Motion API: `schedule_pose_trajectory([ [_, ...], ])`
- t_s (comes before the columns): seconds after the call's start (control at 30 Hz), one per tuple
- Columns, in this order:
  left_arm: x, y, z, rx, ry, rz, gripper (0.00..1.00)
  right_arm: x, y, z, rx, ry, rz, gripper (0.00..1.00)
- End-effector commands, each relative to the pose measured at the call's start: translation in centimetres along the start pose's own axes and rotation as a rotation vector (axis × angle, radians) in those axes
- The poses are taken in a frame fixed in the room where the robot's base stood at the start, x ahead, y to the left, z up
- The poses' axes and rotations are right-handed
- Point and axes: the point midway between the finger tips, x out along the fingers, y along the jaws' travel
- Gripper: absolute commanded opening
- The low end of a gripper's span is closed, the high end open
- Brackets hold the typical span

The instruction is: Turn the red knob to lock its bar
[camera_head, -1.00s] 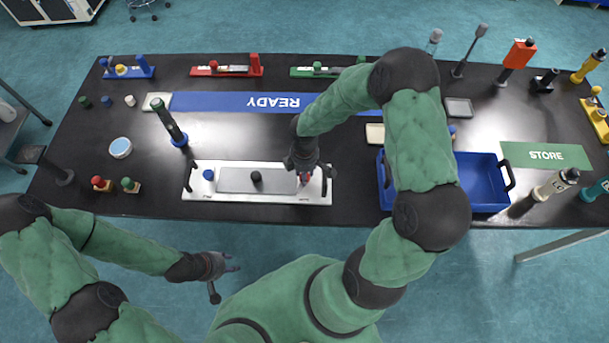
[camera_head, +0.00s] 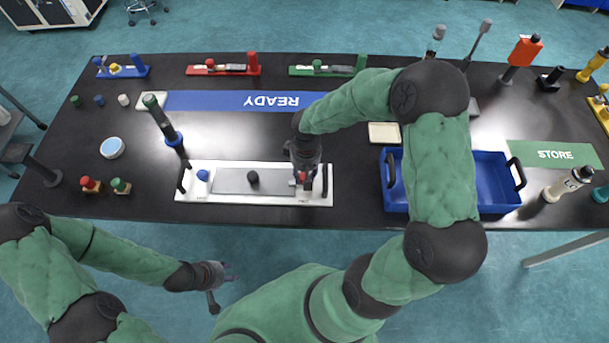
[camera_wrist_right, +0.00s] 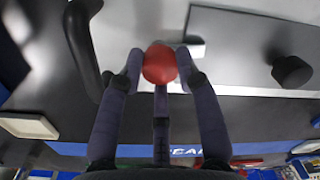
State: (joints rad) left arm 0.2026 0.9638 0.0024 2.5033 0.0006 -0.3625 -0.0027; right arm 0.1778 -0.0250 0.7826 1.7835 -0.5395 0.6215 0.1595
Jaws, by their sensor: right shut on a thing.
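The red knob (camera_wrist_right: 159,64) sits at the right end of a white plate (camera_head: 240,199) with a grey middle panel (camera_head: 228,181). In the right wrist view my right gripper (camera_wrist_right: 158,70) has its fingers closed around the red knob. In the head view my right gripper (camera_head: 304,174) is over the plate's right end and partly hides the knob. A blue knob (camera_head: 203,175) is at the plate's left end and a black knob (camera_head: 253,177) is on the panel. My left gripper (camera_head: 222,274) is off the table's front edge, empty, with its fingers apart.
Black handles stand at both plate ends; the right one (camera_wrist_right: 82,50) is close beside my right gripper. A blue tray (camera_head: 487,170) stands to the right under my right arm. A green-topped post (camera_head: 162,120) stands behind the plate's left end. Small red (camera_head: 90,184) and green (camera_head: 120,186) knobbed pieces are left.

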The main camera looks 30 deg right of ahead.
Motion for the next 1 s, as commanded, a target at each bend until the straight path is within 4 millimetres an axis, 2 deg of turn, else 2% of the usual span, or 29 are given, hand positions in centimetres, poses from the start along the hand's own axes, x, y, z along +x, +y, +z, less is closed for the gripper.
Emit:
schedule_pose_trajectory([
  [0.4, 1.13, -0.40, -0.04, 0.000, 0.000, 0.000, 0.40, 0.05, 0.01, -0.15, 0.182, 0.013, -0.001, 0.02],
  [0.93, 1.20, -0.43, -0.04, 0.000, 0.000, 0.000, 0.40, -0.08, 0.08, -0.24, 0.205, 0.017, -0.001, 0.02],
  [0.97, 1.19, -0.43, -0.04, 0.000, 0.000, 0.000, 0.40, -0.09, 0.08, -0.25, 0.205, 0.017, -0.001, 0.37],
  [1.0, 1.19, -0.43, -0.04, 0.000, 0.000, 0.000, 0.40, -0.09, 0.08, -0.24, 0.205, 0.017, -0.001, 0.48],
])
